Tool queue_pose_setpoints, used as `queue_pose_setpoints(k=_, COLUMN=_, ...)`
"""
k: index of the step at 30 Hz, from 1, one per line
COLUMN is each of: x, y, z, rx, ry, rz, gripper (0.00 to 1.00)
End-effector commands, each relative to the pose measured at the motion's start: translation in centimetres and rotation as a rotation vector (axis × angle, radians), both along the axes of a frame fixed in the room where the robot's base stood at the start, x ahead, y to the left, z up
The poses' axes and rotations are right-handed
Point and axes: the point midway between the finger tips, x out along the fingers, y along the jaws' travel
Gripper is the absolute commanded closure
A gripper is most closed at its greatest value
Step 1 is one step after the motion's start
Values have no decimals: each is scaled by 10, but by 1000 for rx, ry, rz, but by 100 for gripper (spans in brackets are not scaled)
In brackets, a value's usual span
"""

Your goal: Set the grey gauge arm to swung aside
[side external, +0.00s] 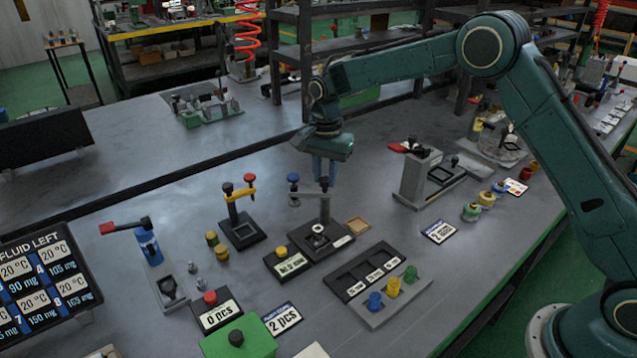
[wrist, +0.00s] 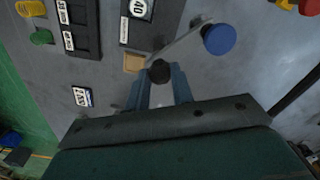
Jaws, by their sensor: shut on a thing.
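The grey gauge arm (side external: 309,195) is a short flat bar on top of a dark post, with a blue knob (side external: 293,178) at its outer end and a black knob (side external: 324,183) at its post end. In the side view it points left from the post. In the wrist view the bar (wrist: 185,45) runs from the black knob (wrist: 160,71) up right to the blue knob (wrist: 219,39). My gripper (side external: 324,178) points down over the post, its fingers shut on the black knob. The post rises from a black base (side external: 335,243) with a white ring.
A yellow arm with a red knob (side external: 250,178) stands on its own post to the left. Bare bench shows behind the arm.

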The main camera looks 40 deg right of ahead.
Motion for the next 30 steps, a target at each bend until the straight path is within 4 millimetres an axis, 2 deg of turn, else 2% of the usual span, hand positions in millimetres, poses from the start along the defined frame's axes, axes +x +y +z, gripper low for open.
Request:
queue_pose_setpoints(k=9, x=1, y=-1, z=2, rx=0, ry=-6, rz=-8, gripper=100)
queue_pose_setpoints(k=10, x=1, y=-1, z=2, rx=0, ry=-6, rz=-8, gripper=73)
queue_pose_setpoints(k=13, x=1, y=-1, z=2, rx=0, ry=-4, rz=-7, gripper=55)
queue_pose_setpoints(k=23, x=0, y=0, z=1, rx=0, ry=-1, rz=-4, gripper=55)
queue_pose_setpoints(k=30, x=1, y=0, z=14, rx=0, ry=-4, rz=-4, gripper=55)
